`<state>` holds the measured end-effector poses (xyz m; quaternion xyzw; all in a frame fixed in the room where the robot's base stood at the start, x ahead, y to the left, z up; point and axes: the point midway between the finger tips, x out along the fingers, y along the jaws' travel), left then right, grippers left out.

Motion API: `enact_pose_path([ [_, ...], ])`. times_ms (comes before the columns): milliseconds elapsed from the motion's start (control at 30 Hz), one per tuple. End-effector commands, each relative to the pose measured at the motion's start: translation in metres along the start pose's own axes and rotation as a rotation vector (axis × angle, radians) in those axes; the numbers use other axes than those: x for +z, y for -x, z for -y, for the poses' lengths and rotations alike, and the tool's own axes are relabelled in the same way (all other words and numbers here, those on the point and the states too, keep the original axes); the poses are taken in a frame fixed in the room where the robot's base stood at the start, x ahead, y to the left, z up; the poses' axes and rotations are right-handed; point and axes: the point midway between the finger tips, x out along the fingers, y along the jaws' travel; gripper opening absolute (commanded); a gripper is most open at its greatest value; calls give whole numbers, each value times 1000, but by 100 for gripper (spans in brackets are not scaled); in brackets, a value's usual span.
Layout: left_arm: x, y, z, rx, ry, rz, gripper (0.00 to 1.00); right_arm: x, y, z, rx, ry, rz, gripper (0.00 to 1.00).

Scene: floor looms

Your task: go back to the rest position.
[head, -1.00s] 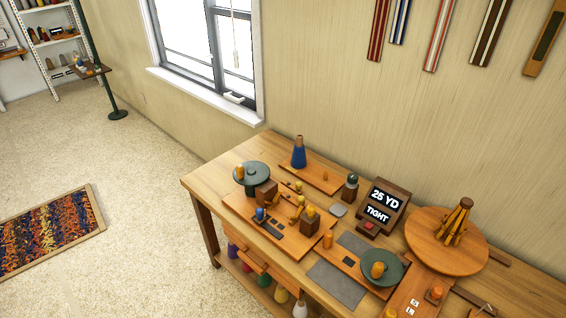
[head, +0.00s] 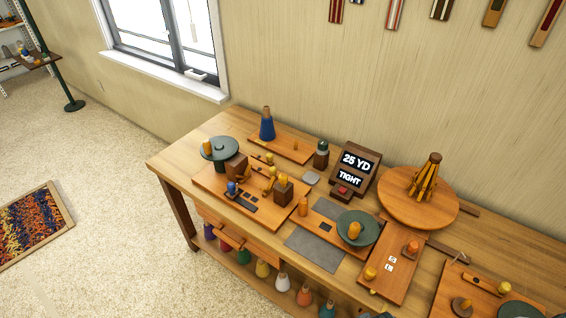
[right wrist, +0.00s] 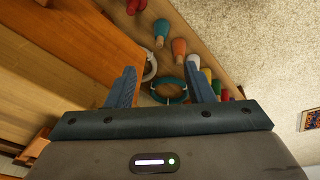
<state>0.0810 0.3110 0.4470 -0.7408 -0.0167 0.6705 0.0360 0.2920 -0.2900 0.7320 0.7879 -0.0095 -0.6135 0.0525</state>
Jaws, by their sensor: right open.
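My right gripper (right wrist: 162,88) shows in the right wrist view with its two blue fingers spread apart and nothing between them. It hangs beside the front edge of the wooden workbench (head: 170,160), pointing toward the lower shelf (right wrist: 205,65). Past the fingertips are thread cones, a teal ring (right wrist: 168,90) and a pale ring (right wrist: 150,66). The rings look apart from the fingers, though their depth is hard to judge. Neither gripper shows in the head view, and my left gripper is not in view.
The bench carries winding boards, a blue cone (head: 267,126), a display (head: 355,170) reading "25 YD" and "TIGHT", and a round turntable (head: 395,208) with a wooden swift. Cones line the shelf below. A woven rug (head: 35,225) lies at left; the carpet between is clear.

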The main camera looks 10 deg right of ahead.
Motion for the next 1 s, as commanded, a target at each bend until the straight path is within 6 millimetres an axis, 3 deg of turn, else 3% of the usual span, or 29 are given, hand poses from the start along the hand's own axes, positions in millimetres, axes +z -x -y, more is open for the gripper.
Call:
enact_pose_path([
  [33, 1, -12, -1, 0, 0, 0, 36, 17, -40, 2, -1, -3, 19, 48],
  [200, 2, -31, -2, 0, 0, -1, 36, 70, -135, 5, -3, -10, 53, 48],
  [400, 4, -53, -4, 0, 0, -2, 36, 154, -227, 11, -6, -18, 94, 48],
  [500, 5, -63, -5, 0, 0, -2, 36, 198, -260, 15, -9, -22, 113, 48],
  [600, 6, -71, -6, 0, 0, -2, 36, 238, -283, 19, -11, -25, 129, 48],
  [733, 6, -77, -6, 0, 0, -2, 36, 274, -298, 22, -12, -28, 141, 48],
  [867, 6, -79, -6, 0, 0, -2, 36, 291, -302, 24, -13, -29, 147, 48],
  [1000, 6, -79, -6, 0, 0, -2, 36, 293, -302, 24, -13, -29, 146, 48],
])
